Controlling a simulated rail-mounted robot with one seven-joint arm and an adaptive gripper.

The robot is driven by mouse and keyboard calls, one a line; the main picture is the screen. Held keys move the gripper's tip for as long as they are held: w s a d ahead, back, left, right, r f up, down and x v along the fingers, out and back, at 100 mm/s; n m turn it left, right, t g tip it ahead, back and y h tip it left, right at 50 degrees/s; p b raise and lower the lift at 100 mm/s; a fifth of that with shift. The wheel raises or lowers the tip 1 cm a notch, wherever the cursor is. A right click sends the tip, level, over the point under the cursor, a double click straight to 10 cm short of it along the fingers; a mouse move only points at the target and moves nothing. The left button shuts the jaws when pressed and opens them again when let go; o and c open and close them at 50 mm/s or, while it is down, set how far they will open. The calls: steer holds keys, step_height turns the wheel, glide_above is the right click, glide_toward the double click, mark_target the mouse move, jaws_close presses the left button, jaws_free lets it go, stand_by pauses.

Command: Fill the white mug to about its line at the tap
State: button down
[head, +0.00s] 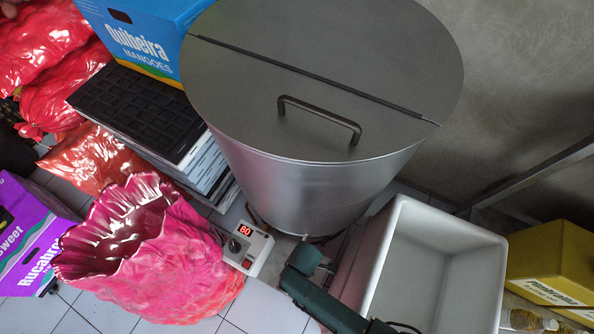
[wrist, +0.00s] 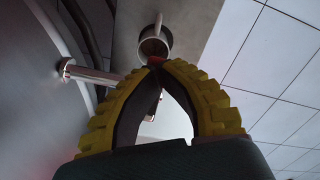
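The white mug (wrist: 155,46) shows in the wrist view just beyond my fingertips, seen from above, with its handle towards the top edge. Its inside looks dark brownish; I cannot make out a line or a water level. The metal tap (wrist: 90,74) sticks out from the steel vat towards the mug, its outer end hidden behind my left finger. My gripper (wrist: 156,65) has its yellow-backed fingers brought together at the tips. A small red bit shows at the tips; I cannot tell what it belongs to. In the head view the mug and tap are not clearly visible.
The steel vat (head: 300,190) has a lid with a handle. A control box (head: 247,248) reading 80 sits at its foot. A white sink (head: 452,222) stands right of my gripper. A pink sack (head: 165,262) and stacked trays (head: 140,110) crowd the left.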

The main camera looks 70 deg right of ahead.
stand_by(0.5)
step_height(320, 180, up, 8)
steer(key=p, duration=0.9)
steer(key=shift+r, duration=0.15)
stand_by(1.2)
